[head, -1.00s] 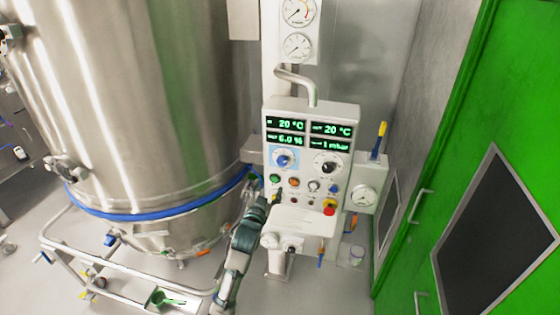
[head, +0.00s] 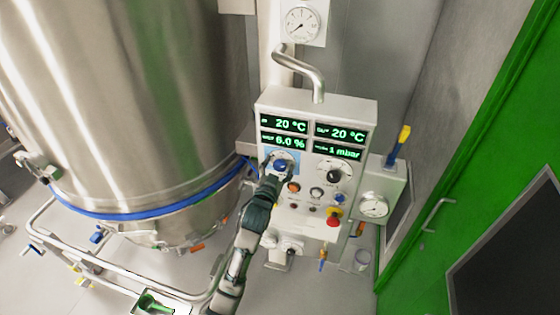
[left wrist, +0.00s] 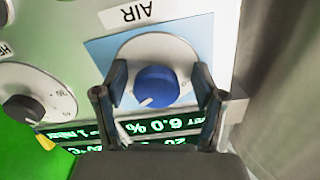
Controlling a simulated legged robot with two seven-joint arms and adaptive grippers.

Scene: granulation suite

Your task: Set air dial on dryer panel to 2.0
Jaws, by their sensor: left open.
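The dryer panel (head: 300,212) is a pale box with green digital readouts. Its air dial (head: 283,167), a blue knob on a white disc and blue plate, is at the panel's left. In the left wrist view the panel is upside down, and the blue knob (left wrist: 158,84) shows under an "AIR" label (left wrist: 133,11). A white mark on the knob points to the picture's lower left; its scale is not readable. My left gripper (head: 275,172) is open, and its fingers (left wrist: 159,76) show on both sides of the knob. I cannot tell whether they touch it. My right gripper is out of view.
A black-knobbed dial (head: 333,172) sits right of the air dial. Several buttons and a red knob (head: 333,220) are below. A large steel vessel (head: 130,110) stands left, with a tube rail (head: 120,272) low in front. A green door (head: 490,170) is at the right.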

